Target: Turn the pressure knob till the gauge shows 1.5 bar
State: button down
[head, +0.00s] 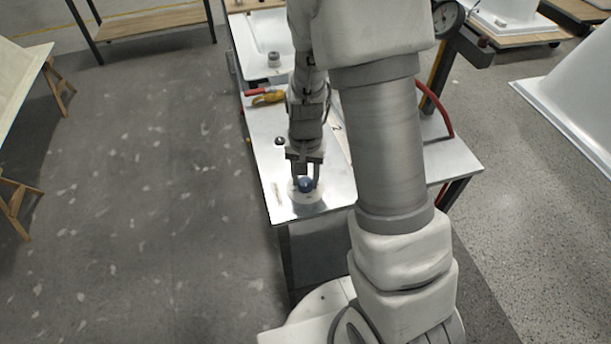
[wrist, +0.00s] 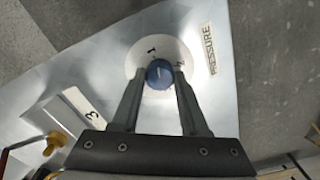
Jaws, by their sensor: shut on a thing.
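The pressure knob (head: 305,185) is blue and round, on a pale round dial plate (head: 307,206) at the near corner of the metal table. It also shows in the wrist view (wrist: 159,73), with a white mark on its top, beside the printed label PRESSURE (wrist: 211,49). My gripper (head: 305,183) points down with one finger on each side of the knob, shut on it. A round gauge (head: 447,17) stands at the top right of the head view, partly cut off by the frame edge. Its needle is too small to read.
A white tub shell (head: 262,40) with a small grey part stands behind. A red hose (head: 440,112) curves at the right.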

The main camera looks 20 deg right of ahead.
aim_at(305, 182)
jog(key=shift+m+p, duration=0.3)
jog(key=shift+m, duration=1.2)
jog(key=shift+c, duration=2.1)
grip_release()
notch_tip(305, 182, up, 18)
jog(key=p, duration=0.2)
jog(key=shift+f, duration=0.25)
